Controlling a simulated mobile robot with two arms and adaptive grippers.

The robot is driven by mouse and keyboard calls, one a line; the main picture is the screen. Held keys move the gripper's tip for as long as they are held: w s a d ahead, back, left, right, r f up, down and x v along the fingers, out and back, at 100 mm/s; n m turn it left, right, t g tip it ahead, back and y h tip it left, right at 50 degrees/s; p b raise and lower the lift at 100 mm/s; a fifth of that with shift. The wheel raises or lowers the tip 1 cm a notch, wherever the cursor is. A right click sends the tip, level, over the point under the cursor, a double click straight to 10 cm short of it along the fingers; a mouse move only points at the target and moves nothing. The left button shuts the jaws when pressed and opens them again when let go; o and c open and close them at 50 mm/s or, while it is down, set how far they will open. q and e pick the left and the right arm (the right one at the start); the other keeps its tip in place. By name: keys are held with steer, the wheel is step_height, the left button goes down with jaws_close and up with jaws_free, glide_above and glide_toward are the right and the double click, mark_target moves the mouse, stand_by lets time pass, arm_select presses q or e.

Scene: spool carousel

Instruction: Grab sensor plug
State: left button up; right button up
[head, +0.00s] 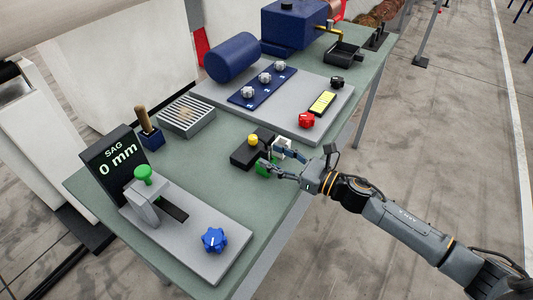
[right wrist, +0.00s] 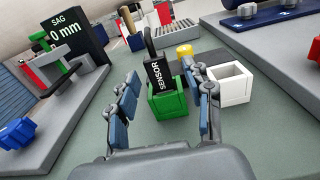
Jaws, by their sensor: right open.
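The black sensor plug (right wrist: 158,76), marked SENSOR, stands upright in a green square holder (right wrist: 168,104) in the right wrist view, with a dark cable or handle rising from its top. In the head view the green holder (head: 263,169) is partly hidden by my right gripper, and I cannot make out the plug clearly. My right gripper (head: 276,161) is open, its fingers reaching toward the holder. In the right wrist view its fingers (right wrist: 162,78) show to the left and right of the plug, with gaps between. My left gripper is not in view.
A white empty square holder (right wrist: 231,85) stands right beside the green one. A dark block with a yellow knob (head: 252,141) is just behind. The SAG display (head: 112,158) and blue-knob plate (head: 185,246) stand left; the grey panel with a red knob (head: 306,120) is behind right.

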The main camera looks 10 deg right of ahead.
mark_target(270, 155)
steer(key=shift+x, duration=1.5)
jaws_close()
steer(key=shift+r, duration=0.2)
